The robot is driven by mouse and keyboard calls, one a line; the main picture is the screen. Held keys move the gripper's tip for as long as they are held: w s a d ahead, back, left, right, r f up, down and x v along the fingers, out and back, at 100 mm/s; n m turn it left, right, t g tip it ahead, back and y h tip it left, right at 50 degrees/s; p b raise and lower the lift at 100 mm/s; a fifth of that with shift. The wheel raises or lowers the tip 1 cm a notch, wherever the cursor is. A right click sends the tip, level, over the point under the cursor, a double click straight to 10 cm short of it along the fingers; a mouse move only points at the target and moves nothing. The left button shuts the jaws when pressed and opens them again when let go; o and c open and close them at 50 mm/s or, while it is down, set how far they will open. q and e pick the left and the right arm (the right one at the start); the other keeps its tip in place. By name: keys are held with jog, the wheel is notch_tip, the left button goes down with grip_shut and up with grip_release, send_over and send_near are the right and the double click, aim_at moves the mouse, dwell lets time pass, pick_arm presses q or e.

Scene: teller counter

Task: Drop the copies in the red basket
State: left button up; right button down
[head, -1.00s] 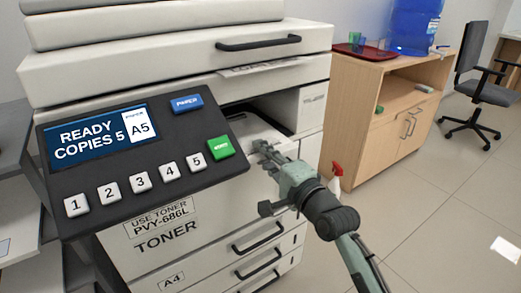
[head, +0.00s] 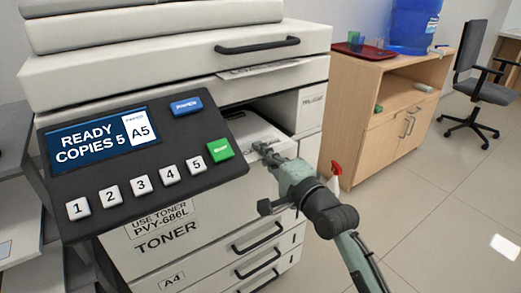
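A white copier (head: 270,67) fills the left and middle of the head view. Its panel screen (head: 97,142) reads READY, COPIES 5, A5. White paper, seemingly the copies (head: 252,133), lies in the output slot at the copier's right side. My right gripper (head: 263,148) reaches into the mouth of that slot, at the paper's near edge. Its fingers are small and partly hidden, so I cannot tell if they are closed on the paper. My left gripper is not in view. No red basket is in view.
A wooden cabinet (head: 365,118) stands right of the copier, with a red tray (head: 366,51) and a blue water jug (head: 413,25) on top. A red-and-white spray bottle (head: 335,177) is behind my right arm. An office chair (head: 482,85) stands far right; the floor (head: 440,215) is open.

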notch_tip(320, 180, up, 2)
jog(key=shift+r+p, duration=0.1)
jog(key=shift+p, duration=0.4)
jog(key=shift+f, duration=0.2)
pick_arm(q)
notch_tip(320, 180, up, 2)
pick_arm(e)
jog(key=s+d+r, duration=0.5)
jog(key=s+d, duration=0.2)
jog(key=s, duration=0.4)
jog(key=shift+s+d, duration=0.35)
jog(key=shift+d, duration=0.05)
